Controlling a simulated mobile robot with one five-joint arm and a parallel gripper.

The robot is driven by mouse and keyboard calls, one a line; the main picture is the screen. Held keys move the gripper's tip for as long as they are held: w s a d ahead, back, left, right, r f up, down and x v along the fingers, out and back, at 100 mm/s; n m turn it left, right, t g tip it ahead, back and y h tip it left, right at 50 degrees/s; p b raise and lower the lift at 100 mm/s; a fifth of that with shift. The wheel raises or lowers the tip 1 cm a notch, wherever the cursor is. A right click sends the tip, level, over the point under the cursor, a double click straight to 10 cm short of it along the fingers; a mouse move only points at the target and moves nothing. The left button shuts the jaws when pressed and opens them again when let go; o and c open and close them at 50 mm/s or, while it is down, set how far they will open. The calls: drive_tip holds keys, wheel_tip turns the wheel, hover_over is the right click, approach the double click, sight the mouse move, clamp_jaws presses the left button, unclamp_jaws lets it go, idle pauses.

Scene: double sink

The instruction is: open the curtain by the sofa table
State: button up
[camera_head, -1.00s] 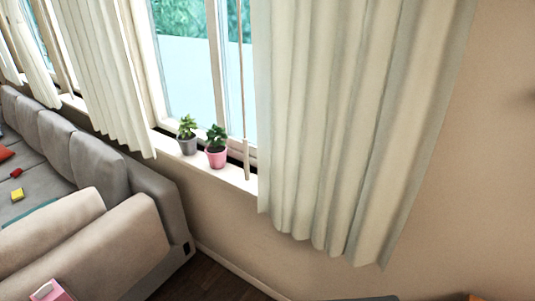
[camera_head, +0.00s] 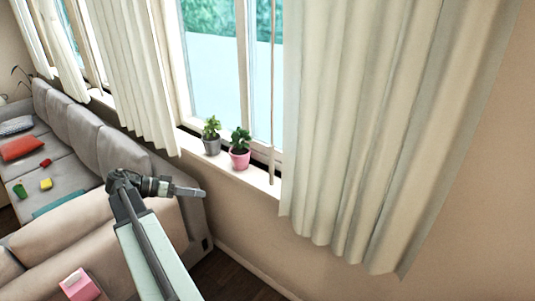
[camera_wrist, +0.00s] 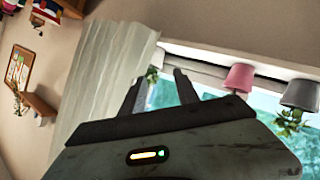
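A cream curtain (camera_head: 385,130) hangs in long folds at the right of the window, its lower edge below the sill. Another cream curtain (camera_head: 130,80) hangs at the window's left side, behind the sofa. I cannot tell which one the task means; no sofa table is clearly visible. My gripper (camera_head: 200,192) is over the sofa's near end, pointing right, apart from both curtains in the head view. In the wrist view, which is tilted, my gripper (camera_wrist: 160,76) has its two fingers apart with nothing between them. A pale curtain (camera_wrist: 105,75) shows beyond the left finger.
A grey pot plant (camera_head: 212,143) and a pink pot plant (camera_head: 240,156) stand on the window sill (camera_head: 258,178). The grey sofa (camera_head: 115,150) runs along the wall at left, with small coloured objects on it. A pink box (camera_head: 78,284) is at lower left. Dark floor (camera_head: 235,280) shows below.

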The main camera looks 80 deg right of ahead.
drive_tip(key=s+d+r+m+g+y, duration=0.1)
drive_tip(key=s+d+r+m+g, duration=0.1)
drive_tip(key=s, duration=0.6)
drive_tip(key=s+d+r+m+g+y, duration=0.1)
drive_tip(key=s+d+r+m+g, duration=0.1)
drive_tip(key=s+r+m, duration=0.3)
drive_tip(key=s+d+r+m+g+y, duration=0.2)
drive_tip(key=s+d+r+m, duration=0.1)
drive_tip(key=s, duration=0.8)
drive_tip(key=shift+s+d+r+m+p, duration=0.35)
drive_tip(key=shift+s+r+m+p, duration=0.1)
drive_tip(key=shift+r+m, duration=0.25)
drive_tip(key=shift+w, duration=0.1)
clamp_jaws()
